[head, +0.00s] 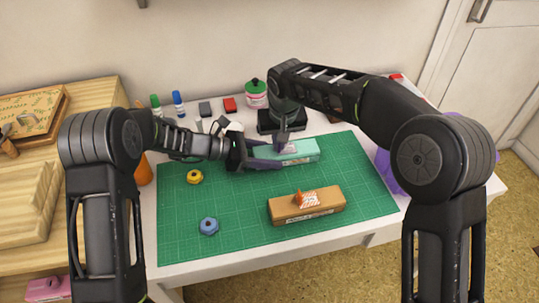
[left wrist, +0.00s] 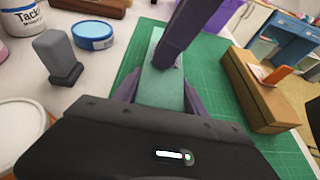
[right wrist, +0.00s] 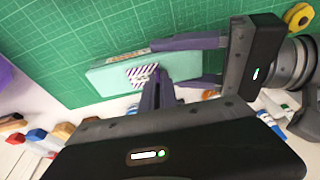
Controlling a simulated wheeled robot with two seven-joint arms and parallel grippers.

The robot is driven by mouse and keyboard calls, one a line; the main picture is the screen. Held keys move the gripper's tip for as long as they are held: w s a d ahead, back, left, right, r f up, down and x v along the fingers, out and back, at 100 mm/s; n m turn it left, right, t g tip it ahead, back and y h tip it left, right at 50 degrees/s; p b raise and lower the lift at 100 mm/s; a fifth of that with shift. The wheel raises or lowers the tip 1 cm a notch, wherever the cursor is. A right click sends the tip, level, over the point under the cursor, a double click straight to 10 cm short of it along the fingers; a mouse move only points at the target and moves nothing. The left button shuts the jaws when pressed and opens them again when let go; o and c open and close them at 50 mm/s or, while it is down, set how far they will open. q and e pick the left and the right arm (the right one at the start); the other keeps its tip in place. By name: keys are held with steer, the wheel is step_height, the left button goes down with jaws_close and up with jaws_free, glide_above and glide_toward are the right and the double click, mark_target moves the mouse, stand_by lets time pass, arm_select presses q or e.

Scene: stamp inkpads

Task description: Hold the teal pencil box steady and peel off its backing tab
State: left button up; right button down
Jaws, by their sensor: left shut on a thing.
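The teal pencil box (head: 304,150) lies on the green cutting mat, and it also shows in the left wrist view (left wrist: 160,88) and right wrist view (right wrist: 108,80). A striped backing tab (right wrist: 141,74) is on its top face. My left gripper (head: 266,157) is shut on the box from its left end, one finger on each long side. My right gripper (right wrist: 158,80) is above the box with its fingertips close together beside the tab. I cannot tell whether they touch or pinch the tab.
An orange-brown box (head: 307,207) with an orange and white tab lies nearer on the mat (head: 350,170). Bottles, stamps and a tub (head: 256,93) stand behind.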

mark_target(254, 153)
arm_select(q)
steer(key=shift+d, duration=0.15)
arm_select(e)
steer(key=shift+d+r, duration=0.1)
steer(key=shift+r, duration=0.1)
stand_by(0.5)
steer(key=shift+r, duration=2.55)
arm_select(q)
steer(key=o, duration=1.4)
steer(key=shift+a, duration=0.2)
steer(key=v, duration=0.7)
steer(key=shift+a, duration=0.15)
